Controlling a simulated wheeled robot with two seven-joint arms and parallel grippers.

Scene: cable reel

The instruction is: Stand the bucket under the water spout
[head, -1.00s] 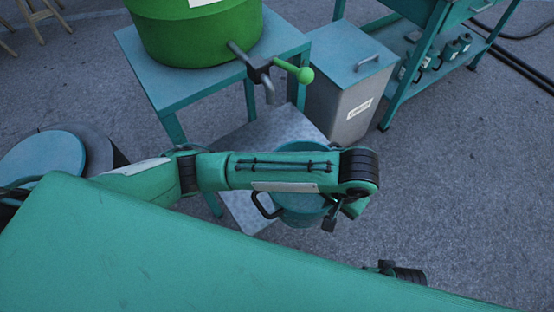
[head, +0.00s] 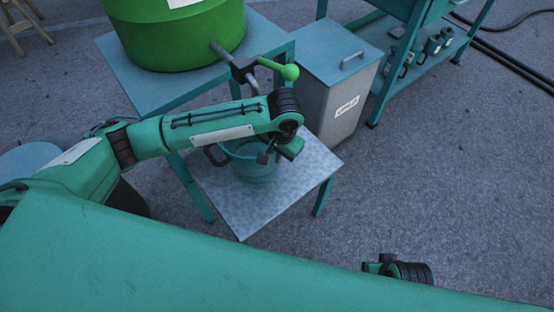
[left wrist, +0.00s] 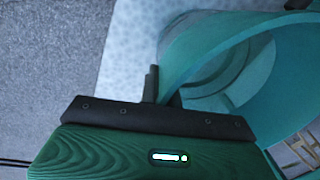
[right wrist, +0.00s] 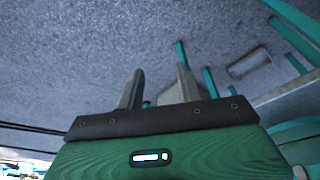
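The teal bucket (head: 250,168) is upright over the checkered metal top of a low stand (head: 245,215), close to the tap. I cannot tell whether its base touches the stand. Its black handle (head: 213,156) sticks out to the left. My left gripper (head: 268,152) is shut on the bucket's rim; in the left wrist view (left wrist: 163,88) its fingers straddle the wall. The water spout (head: 253,88), with a green-knobbed lever (head: 284,70), comes from the green tank (head: 175,35). My left forearm partly hides the spout and bucket. My right gripper (right wrist: 158,90) is open and empty.
A blue-topped table (head: 125,65) carries the tank. A grey lidded bin (head: 325,105) stands right of the stand, and a teal shelf rack (head: 420,65) is behind it. Dark cables (head: 510,60) lie at the upper right. The floor at right is clear.

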